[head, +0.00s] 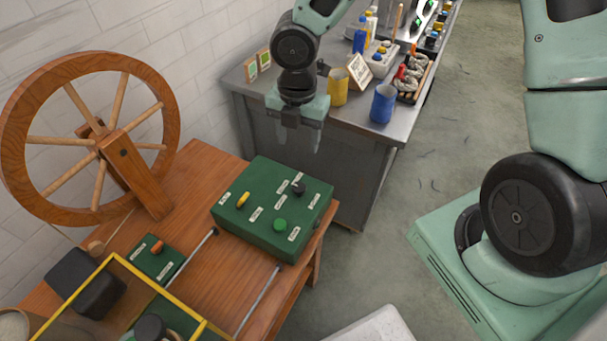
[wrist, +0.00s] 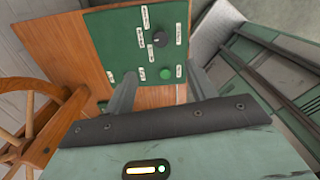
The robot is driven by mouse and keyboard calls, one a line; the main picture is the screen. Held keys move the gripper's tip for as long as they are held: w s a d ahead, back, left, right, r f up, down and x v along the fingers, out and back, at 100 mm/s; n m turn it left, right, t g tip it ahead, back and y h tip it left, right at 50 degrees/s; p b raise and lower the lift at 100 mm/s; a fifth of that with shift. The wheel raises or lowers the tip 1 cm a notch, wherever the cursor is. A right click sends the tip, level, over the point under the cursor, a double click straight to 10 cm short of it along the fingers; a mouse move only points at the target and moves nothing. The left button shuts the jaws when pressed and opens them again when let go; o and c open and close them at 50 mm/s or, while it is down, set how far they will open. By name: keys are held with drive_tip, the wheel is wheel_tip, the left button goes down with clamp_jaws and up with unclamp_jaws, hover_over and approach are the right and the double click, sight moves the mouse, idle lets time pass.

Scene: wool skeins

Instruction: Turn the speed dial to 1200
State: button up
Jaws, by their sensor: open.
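A green control box (head: 265,215) sits on the wooden bench top. A black round dial (head: 298,187) with small white labels around it is on its top face, near the back right. The dial also shows in the wrist view (wrist: 160,39), with a light pointer mark; the label numbers are too small to read. My gripper (head: 299,146) is open and empty, above and behind the box in the head view, apart from the dial. In the wrist view its two fingers (wrist: 163,72) are spread, and the dial lies beyond their tips.
The box also carries a green button (head: 280,225) and a yellow lever (head: 243,199). A smaller green box with an orange switch (head: 156,248) sits nearer. A wooden wheel (head: 95,145) stands left. A grey table (head: 340,135) with cups and bottles is behind.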

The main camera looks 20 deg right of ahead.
sight(299, 187)
wheel_tip(299, 187, down, 16)
drive_tip(key=b, duration=0.3)
drive_tip(key=c, duration=1)
